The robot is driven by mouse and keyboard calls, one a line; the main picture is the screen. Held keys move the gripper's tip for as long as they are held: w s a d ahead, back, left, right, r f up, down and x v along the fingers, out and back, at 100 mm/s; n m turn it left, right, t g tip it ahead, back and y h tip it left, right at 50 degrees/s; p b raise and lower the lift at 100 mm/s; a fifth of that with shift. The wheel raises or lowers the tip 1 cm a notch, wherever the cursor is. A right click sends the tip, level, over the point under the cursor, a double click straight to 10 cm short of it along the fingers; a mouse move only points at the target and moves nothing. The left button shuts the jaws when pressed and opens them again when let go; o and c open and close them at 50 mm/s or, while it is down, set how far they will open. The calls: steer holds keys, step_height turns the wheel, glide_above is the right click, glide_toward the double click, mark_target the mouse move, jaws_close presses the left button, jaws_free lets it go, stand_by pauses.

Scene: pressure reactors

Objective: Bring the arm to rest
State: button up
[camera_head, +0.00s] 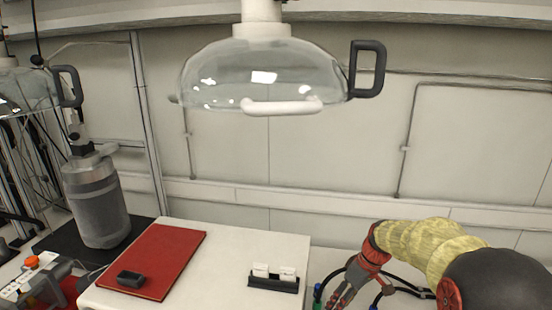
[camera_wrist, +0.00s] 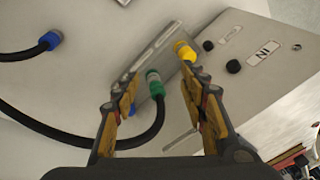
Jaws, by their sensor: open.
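My arm comes in from the lower right of the head view, with a yellow sleeve and red and black joints. My gripper (camera_head: 343,291) points down and to the left there, near the bottom edge. In the wrist view my gripper (camera_wrist: 158,95) is open, with its two fingers spread wide. Between and beyond the fingers I see a green hose connector (camera_wrist: 154,84) and a yellow connector (camera_wrist: 184,50) on a grey metal block. I cannot tell whether the fingers touch anything; nothing appears clamped.
A white bench top (camera_head: 225,248) carries a red mat (camera_head: 165,262) with a small black tray (camera_head: 130,279). A black holder (camera_head: 273,283) with white pieces stands nearby. A metal vessel (camera_head: 96,200) stands left. A clear hood (camera_head: 262,75) hangs above. Black hoses (camera_wrist: 70,130) run close to my gripper.

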steer(key=s+r+m+t+h, duration=0.1)
steer(key=s+r+m, duration=0.1)
steer(key=s+r, duration=0.3)
steer(key=s+r+m+t+h+b, duration=0.1)
steer(key=s+r, duration=0.3)
steer(key=s, duration=1)
steer(key=s+r+m+t+h+b, duration=0.1)
steer(key=s+r+m+t, duration=0.2)
steer(key=s, duration=0.7)
step_height(320, 180, up, 3)
steer(key=shift+s+a+f+m, duration=0.25)
steer(key=shift+a+m, duration=0.2)
steer(key=shift+m, duration=0.15)
